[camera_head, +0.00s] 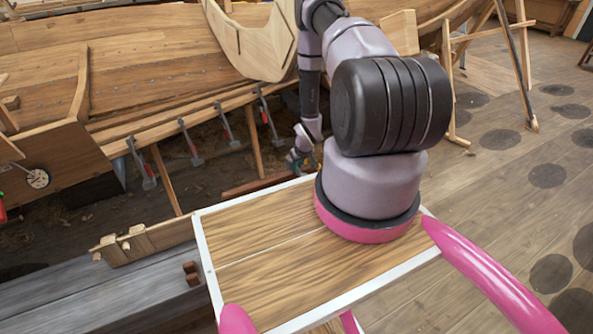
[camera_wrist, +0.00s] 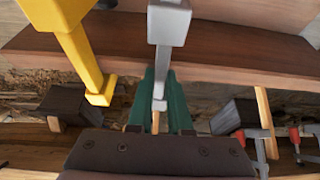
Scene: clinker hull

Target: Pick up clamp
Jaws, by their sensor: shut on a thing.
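In the wrist view a grey clamp (camera_wrist: 168,28) stands upright in the middle, its narrow bar running down between my gripper's green fingers. My gripper (camera_wrist: 160,92) is shut on this clamp's bar. In the head view my gripper (camera_head: 298,160) is small and low beside the hull, beyond the wooden platform; the held clamp cannot be made out clearly there. A yellow clamp (camera_wrist: 82,50) stands just left of the held one, apart from the fingers.
Several grey clamps with red parts, one here (camera_head: 190,145), hang along the hull's lower plank (camera_head: 165,125). More red-tipped clamps (camera_wrist: 295,138) show at lower right in the wrist view. A reddish-brown plank (camera_wrist: 240,58) crosses behind the held clamp. Open floor (camera_head: 500,185) lies right.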

